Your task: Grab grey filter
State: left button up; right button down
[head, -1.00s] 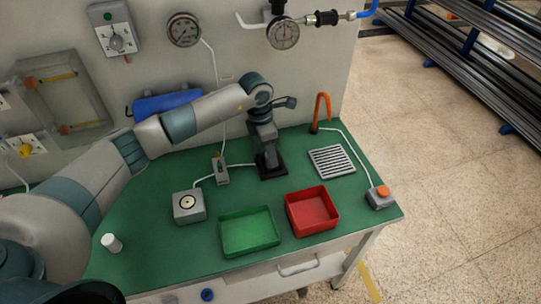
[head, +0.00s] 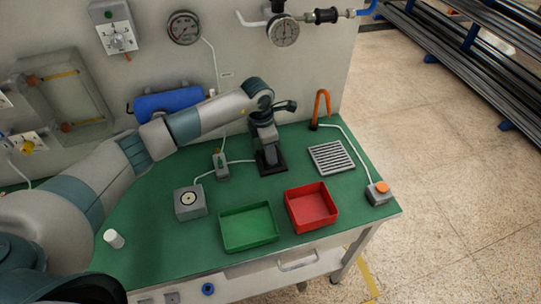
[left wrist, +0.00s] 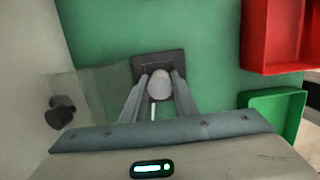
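The grey filter (left wrist: 160,86) shows in the left wrist view as a pale rounded shape over a dark square base plate (left wrist: 148,66). My left gripper (left wrist: 160,80) points down, with one finger on each side of it. The fingers look open, and I cannot tell whether they touch the filter. In the head view my left gripper (head: 268,152) is just above the dark base plate (head: 273,170), and the filter is mostly hidden there. My right gripper is not in view.
A green tray (head: 222,240) and a red tray (head: 291,213) stand at the bench front. A grey box (head: 190,208), a slotted grate (head: 331,158), an orange hook (head: 318,105) and an orange-button box (head: 379,194) are around. A white cylinder (head: 114,239) stands at left.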

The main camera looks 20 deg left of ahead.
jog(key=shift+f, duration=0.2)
